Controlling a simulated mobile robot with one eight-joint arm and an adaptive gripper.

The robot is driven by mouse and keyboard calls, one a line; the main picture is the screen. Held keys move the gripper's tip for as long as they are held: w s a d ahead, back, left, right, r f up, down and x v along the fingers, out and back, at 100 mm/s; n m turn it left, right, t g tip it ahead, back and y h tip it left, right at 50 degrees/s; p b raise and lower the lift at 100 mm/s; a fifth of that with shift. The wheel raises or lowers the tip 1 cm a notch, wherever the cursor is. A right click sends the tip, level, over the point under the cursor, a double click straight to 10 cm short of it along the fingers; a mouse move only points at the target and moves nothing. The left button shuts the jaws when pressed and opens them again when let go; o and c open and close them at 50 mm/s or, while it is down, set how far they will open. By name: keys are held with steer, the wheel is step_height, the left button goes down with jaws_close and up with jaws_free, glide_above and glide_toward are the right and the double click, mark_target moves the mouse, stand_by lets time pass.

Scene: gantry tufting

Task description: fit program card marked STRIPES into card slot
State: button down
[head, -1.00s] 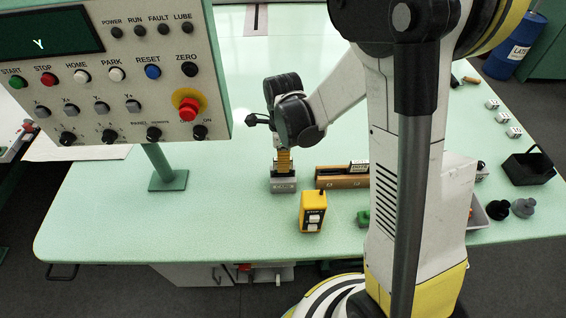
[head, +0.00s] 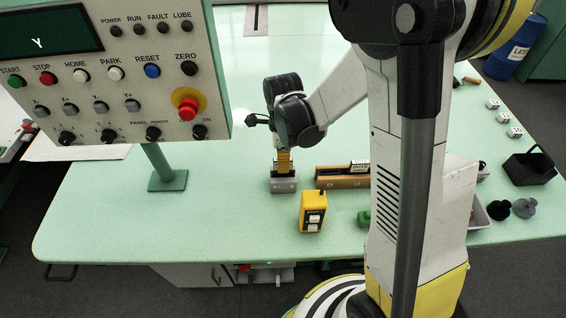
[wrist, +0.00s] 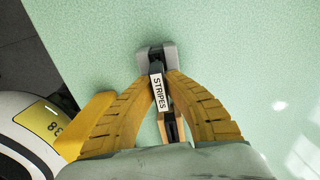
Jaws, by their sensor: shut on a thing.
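My gripper (head: 284,165) is shut on the program card marked STRIPES (wrist: 158,92), a dark card whose white label faces the wrist camera between the yellow fingers. The card slot is in a small grey block (head: 283,186) on the green table, directly under the gripper in the head view. In the wrist view the grey block (wrist: 145,64) shows at and beyond the fingertips, with a dark opening in line with the card. The card's lower edge is at the block's top. I cannot tell how deep it sits in the slot.
A wooden card rack (head: 342,182) stands close to the right of the block. A yellow stop box (head: 313,212) is in front of it. The control panel (head: 110,70) on its green post (head: 166,165) is to the left. The table between post and block is clear.

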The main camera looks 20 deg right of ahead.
steer(key=shift+f+b, duration=1.1)
steer(key=shift+f, duration=0.15)
steer(key=c, duration=1.5)
jaws_free()
steer(key=shift+o, duration=0.2)
step_height(320, 180, up, 12)
steer(key=s+r+n+t, duration=0.3)
steer(key=s+n, duration=0.3)
steer(key=n, duration=0.4)
steer(key=s+r+n+t, duration=0.4)
steer(key=s+n, duration=0.2)
steer(key=n, duration=0.5)
steer(key=shift+s+n, duration=0.3)
steer(key=shift+s, duration=0.05)
